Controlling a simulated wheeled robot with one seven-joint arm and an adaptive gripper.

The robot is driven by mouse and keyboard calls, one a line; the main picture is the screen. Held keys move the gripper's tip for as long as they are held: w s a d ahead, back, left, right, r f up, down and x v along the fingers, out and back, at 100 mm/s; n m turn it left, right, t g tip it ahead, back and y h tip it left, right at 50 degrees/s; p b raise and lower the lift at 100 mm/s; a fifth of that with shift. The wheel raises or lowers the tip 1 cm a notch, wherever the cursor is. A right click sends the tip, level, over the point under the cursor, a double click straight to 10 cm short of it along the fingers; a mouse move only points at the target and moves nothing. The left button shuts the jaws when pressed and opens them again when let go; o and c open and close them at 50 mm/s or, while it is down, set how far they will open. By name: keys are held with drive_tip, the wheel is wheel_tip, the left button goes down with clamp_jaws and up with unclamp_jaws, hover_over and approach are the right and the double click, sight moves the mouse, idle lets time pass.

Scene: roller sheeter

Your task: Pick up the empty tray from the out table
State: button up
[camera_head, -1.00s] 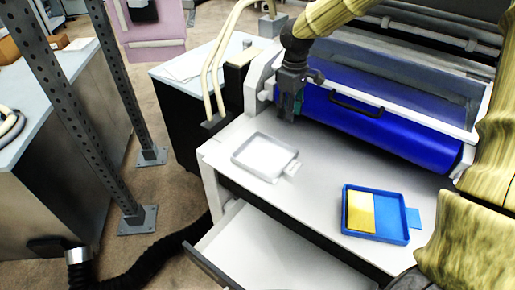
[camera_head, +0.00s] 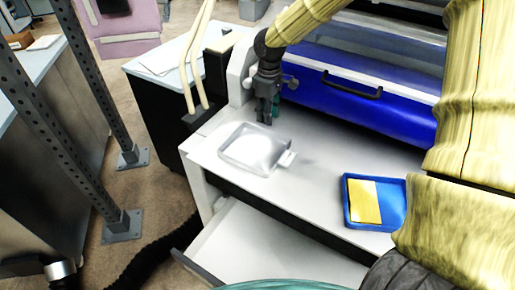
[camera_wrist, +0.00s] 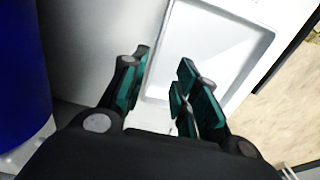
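The empty tray (camera_head: 252,147) is pale, almost white, and lies flat on the white out table (camera_head: 325,172), with a small tab on its right side. It also shows in the wrist view (camera_wrist: 205,45), beyond my fingers. My gripper (camera_head: 268,117) points down just behind the tray's far edge, near the blue roller. In the wrist view my gripper (camera_wrist: 163,75) is open, with a gap between its green-padded fingers and nothing held. The fingertips are near the tray's edge; whether they touch it I cannot tell.
A blue tray (camera_head: 393,203) with a yellow sheet (camera_head: 364,201) lies at the table's right. An open drawer (camera_head: 262,250) juts out below the table. Metal posts (camera_head: 112,150) stand at the left.

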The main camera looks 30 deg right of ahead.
drive_tip(key=shift+f, duration=0.8)
drive_tip(key=shift+w+d+f+p, duration=0.1)
drive_tip(key=shift+d+f+p, duration=0.3)
drive_tip(key=shift+f, duration=0.7)
drive_tip(key=shift+d+f+p, duration=0.1)
drive_tip(key=shift+f+p, duration=0.5)
drive_tip(key=shift+f, duration=0.45)
drive_tip(key=shift+a+f, duration=0.1)
drive_tip(key=shift+f, duration=0.5)
clamp_jaws()
